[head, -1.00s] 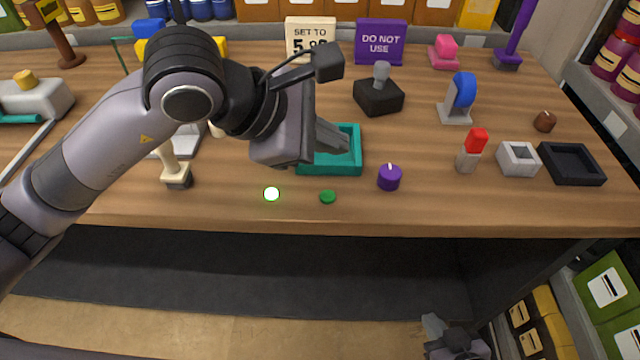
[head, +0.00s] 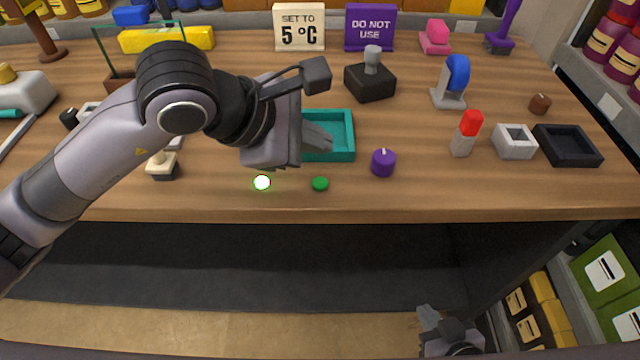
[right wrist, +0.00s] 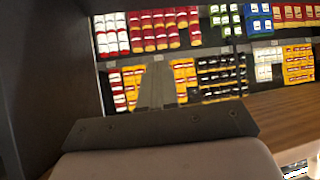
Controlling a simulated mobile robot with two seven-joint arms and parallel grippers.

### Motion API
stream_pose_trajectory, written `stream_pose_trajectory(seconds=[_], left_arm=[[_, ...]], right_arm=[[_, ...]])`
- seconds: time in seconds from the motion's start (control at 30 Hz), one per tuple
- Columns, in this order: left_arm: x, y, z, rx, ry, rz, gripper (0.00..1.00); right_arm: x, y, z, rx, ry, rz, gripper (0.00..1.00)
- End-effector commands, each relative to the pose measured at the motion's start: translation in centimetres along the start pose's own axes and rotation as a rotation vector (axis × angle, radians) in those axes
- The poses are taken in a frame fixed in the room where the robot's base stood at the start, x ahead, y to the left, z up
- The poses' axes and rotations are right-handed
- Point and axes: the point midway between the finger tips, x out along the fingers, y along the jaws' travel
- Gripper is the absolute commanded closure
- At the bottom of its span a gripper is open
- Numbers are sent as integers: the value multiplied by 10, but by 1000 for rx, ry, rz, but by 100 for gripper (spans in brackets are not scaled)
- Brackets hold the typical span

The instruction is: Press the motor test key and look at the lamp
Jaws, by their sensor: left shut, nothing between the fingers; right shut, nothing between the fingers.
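A small green round key (head: 320,184) is near the front edge of the bench. A small round lamp (head: 262,182) sits to its left. The lamp glows, with a white centre and a thin coloured rim whose hue I cannot tell for sure. My left gripper (head: 328,138) is shut and empty. It hangs above the bench, in front of the teal tray in the picture and above and behind the green key, apart from it. My right gripper (head: 428,316) is shut and empty, low in front of the bench. Neither the key nor the lamp shows in the right wrist view.
A teal tray (head: 343,146) lies behind the key. A purple knob (head: 383,163) stands to its right, then a red-topped switch (head: 466,135) and a black tray (head: 568,147). A cream-topped handle (head: 161,166) stands left of the lamp. Signs (head: 299,27) stand at the back.

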Motion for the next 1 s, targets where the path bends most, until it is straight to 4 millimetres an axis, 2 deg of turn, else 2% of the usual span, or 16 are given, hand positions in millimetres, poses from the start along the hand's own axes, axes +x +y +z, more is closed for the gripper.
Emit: stream_pose_trajectory(seconds=[0.1, 0.27, 1.0], left_arm=[[16, -12, -12, -2, 0, -2, 100], [29, -21, -21, 0, 0, 1, 100], [33, -24, -24, -1, 0, 0, 100]], right_arm=[[8, 0, 11, 0, 0, 0, 100], [19, -2, 26, 10, -10, -4, 100], [20, -6, 18, 12, 0, -19, 100]])
